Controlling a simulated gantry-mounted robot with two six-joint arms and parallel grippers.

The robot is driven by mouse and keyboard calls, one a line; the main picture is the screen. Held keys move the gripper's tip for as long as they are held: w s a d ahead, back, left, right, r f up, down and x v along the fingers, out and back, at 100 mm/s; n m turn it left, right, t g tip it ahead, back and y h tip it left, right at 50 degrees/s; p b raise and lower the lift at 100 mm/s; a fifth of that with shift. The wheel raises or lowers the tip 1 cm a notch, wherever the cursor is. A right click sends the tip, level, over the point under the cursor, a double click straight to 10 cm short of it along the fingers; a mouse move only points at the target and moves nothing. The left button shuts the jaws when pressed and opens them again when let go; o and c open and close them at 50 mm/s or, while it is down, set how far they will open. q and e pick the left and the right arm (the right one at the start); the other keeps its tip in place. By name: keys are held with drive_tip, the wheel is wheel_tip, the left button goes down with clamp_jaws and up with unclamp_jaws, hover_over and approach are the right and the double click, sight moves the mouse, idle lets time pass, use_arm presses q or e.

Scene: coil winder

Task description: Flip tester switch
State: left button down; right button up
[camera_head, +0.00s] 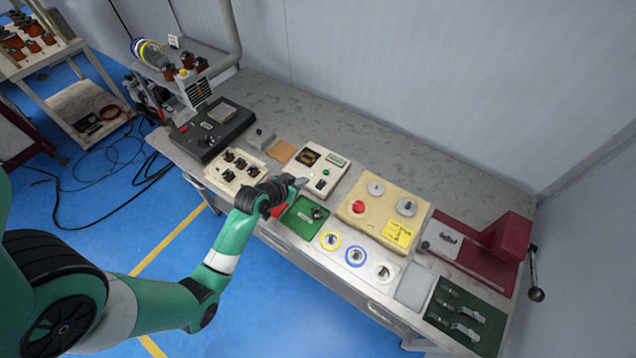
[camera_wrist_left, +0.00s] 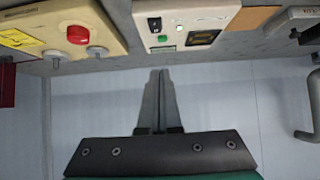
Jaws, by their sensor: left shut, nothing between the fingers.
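The tester is a white box (camera_head: 334,162) on the bench, with a dark display, a green button and a black switch (camera_head: 320,185) near its front. My left gripper (camera_head: 301,182) is at the tester's front left, close to the switch in the head view. In the wrist view its fingers (camera_wrist_left: 160,73) are together and empty, apart from the switch in the picture. Contact cannot be judged. My right gripper is not in view.
A yellow box (camera_head: 345,208) with a red button and knobs stands right of the tester. A green mat (camera_head: 297,222) and a plate with ringed coils (camera_head: 328,258) lie in front. A red press (camera_head: 490,258) stands far right. The bench's back strip is clear.

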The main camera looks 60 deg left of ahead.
use_arm(q)
drive_tip(key=b, duration=0.7)
hover_over(322, 179)
drive_tip(key=s+d, duration=0.2)
drive_tip(key=s, duration=0.1)
wheel_tip(322, 179, down, 6)
drive_tip(key=shift+s+f, duration=0.1)
drive_tip(key=shift+s, duration=0.05)
drive_tip(key=f, duration=0.1)
drive_tip(key=f+b, duration=0.1)
drive_tip(key=f, duration=0.1)
drive_tip(key=shift+w+a+f, duration=0.15)
drive_tip(key=shift+w+f, duration=0.05)
drive_tip(key=shift+w, duration=0.15)
drive_tip(key=shift+w+f, duration=0.1)
drive_tip(key=shift+f, duration=0.15)
drive_tip(key=shift+a+f, duration=0.1)
drive_tip(key=shift+f, duration=0.15)
drive_tip(key=shift+w, duration=0.1)
drive_tip(key=shift+w+a+b, duration=0.1)
drive_tip(key=shift+w+b, duration=0.05)
drive_tip(key=shift+b, duration=0.2)
